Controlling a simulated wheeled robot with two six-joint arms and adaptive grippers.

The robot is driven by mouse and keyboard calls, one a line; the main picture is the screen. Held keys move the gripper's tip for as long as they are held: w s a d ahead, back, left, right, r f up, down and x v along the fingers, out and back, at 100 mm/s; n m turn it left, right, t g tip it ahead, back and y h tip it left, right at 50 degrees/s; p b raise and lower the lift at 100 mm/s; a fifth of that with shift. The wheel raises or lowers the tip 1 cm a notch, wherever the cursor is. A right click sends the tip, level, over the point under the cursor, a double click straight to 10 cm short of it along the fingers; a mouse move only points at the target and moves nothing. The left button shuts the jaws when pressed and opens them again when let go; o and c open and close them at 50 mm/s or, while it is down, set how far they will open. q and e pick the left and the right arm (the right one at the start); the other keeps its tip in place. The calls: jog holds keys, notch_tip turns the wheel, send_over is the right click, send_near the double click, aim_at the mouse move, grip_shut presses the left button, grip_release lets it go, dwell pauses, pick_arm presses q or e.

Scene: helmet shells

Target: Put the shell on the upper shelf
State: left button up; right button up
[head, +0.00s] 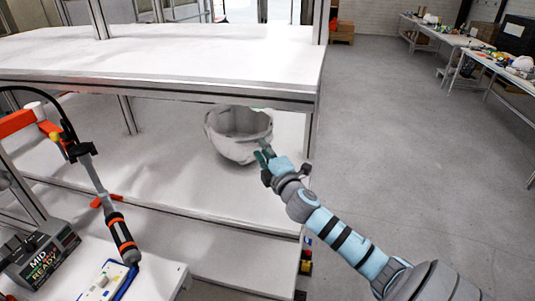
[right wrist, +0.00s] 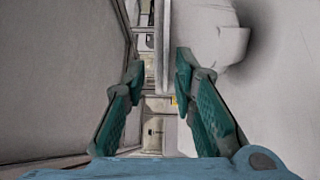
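The whitish, bowl-like shell (head: 232,148) is on the lower shelf level with its hollow side up, under the front edge of the upper shelf (head: 170,62). My right gripper (head: 263,151) is at the shell's right side, close to its rim. In the right wrist view the two green fingers of the right gripper (right wrist: 159,68) are apart. My left gripper is not in view.
The lower shelf (head: 150,170) is bare around the shell. A metal post stands right of it. At the lower left are a hanging black-and-orange tool (head: 120,235) and a box marked MID READY (head: 42,262). The upper shelf's top is clear; the floor at right is open.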

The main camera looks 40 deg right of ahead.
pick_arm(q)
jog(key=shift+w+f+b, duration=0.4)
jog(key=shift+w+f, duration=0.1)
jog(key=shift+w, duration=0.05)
pick_arm(e)
jog(key=v, duration=1.1)
jog(key=shift+a+f, duration=0.15)
jog(key=shift+f, duration=0.05)
jog(key=shift+s, duration=0.1)
